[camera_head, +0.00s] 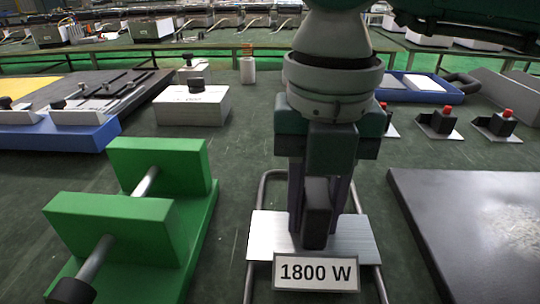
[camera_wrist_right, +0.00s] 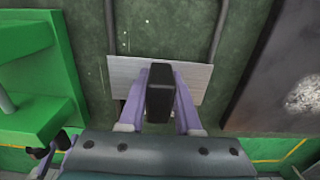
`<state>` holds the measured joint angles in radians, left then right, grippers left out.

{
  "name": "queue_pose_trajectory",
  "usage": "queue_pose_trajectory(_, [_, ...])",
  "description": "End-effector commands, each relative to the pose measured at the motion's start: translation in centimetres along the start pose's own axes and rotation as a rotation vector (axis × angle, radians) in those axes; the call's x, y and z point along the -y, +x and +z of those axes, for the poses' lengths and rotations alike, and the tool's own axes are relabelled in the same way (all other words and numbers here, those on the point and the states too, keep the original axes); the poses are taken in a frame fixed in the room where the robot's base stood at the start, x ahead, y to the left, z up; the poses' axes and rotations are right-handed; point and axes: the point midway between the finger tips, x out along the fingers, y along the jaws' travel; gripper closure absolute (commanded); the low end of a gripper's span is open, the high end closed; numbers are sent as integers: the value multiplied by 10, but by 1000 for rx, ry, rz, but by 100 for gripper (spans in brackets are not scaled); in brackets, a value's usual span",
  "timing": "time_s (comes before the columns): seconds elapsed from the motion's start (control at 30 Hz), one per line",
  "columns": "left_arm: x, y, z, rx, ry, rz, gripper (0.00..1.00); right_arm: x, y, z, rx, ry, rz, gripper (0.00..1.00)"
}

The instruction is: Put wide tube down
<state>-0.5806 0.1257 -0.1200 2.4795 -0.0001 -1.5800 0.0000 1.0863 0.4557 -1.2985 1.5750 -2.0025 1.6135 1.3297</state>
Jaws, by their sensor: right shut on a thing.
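The wide tube (camera_head: 249,270) is a thin grey bent tube with a flat metal plate (camera_head: 265,235), a black block and a white "1800 W" label (camera_head: 316,272). It is in the lower middle of the head view, between the green stand and the dark slab. My right gripper (camera_head: 318,232) points down over the plate and is shut on the black block (camera_head: 316,205). In the right wrist view the block (camera_wrist_right: 160,90) is between the purple fingers, with the plate (camera_wrist_right: 122,72) behind it. I cannot tell whether the tube touches the table. My left gripper is not in view.
A green stand (camera_head: 158,165) with metal rods is on the left. A dark slab (camera_head: 470,220) lies on the right. A white box (camera_head: 192,106) with a black knob, a blue tray (camera_head: 425,88) and several red-topped black parts (camera_head: 440,120) stand farther back on the dark green table.

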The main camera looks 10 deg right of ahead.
Motion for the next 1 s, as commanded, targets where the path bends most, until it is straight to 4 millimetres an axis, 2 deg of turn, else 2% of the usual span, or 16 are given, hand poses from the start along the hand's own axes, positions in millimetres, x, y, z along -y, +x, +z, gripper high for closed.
queue_pose_trajectory(0.17, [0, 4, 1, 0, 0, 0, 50, 0, 4, 0, 1, 0, 1, 100])
queue_pose_trajectory(0.2, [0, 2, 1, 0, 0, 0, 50, 0, 3, 0, 0, 0, 0, 63])
queue_pose_trajectory(0.43, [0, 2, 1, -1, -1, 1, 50, 0, 2, 0, 0, 0, 0, 38])
queue_pose_trajectory(0.67, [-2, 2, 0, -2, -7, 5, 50, 0, 2, 0, 0, 0, 0, 38])
queue_pose_trajectory(0.77, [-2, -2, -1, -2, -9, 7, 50, 0, -4, 0, 1, 0, 1, 38])
queue_pose_trajectory(0.87, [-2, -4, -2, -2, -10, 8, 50, -1, -19, 1, 4, -1, 3, 38])
queue_pose_trajectory(1.0, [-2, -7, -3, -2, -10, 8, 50, 0, -50, 1, 4, 0, 3, 38])
